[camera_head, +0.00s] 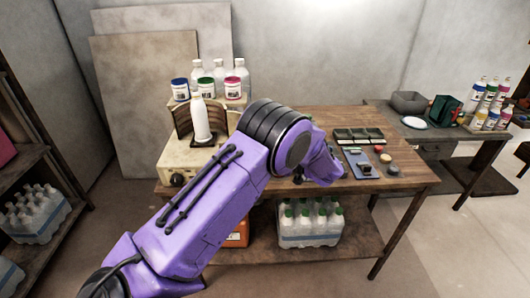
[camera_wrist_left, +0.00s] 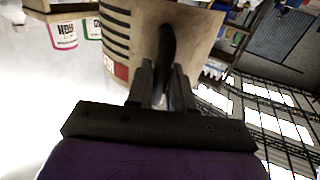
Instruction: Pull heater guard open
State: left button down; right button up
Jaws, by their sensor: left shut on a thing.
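The heater is a cream box (camera_head: 178,158) with a dark knob on its front, at the left end of the wooden table. Its heater guard (camera_head: 183,118) is a brown curved panel standing around the back of a white bottle (camera_head: 200,119). In the left wrist view the guard (camera_wrist_left: 118,32) is a beige curved wall with dark slots and a dark upright handle (camera_wrist_left: 168,45). My left gripper (camera_wrist_left: 161,82) is shut on that handle. In the head view my purple arm hides this gripper and the right part of the heater. My right gripper is not in view.
Several jars and clear bottles (camera_head: 219,70) stand on a shelf behind the heater. Dark trays (camera_head: 358,134) and a blue board (camera_head: 360,162) lie on the right part of the table. Bottled packs (camera_head: 310,222) sit on the shelf below.

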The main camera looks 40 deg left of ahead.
pick_arm(q)
jog(key=shift+a+r, duration=0.1)
jog(key=c, duration=1.4)
grip_release()
jog(key=shift+o, duration=1.2)
jog(key=shift+a, duration=0.1)
jog(key=b+v, duration=0.3)
jog(key=v, duration=0.7)
jog(key=shift+d, duration=0.25)
jog(key=shift+w, duration=0.1)
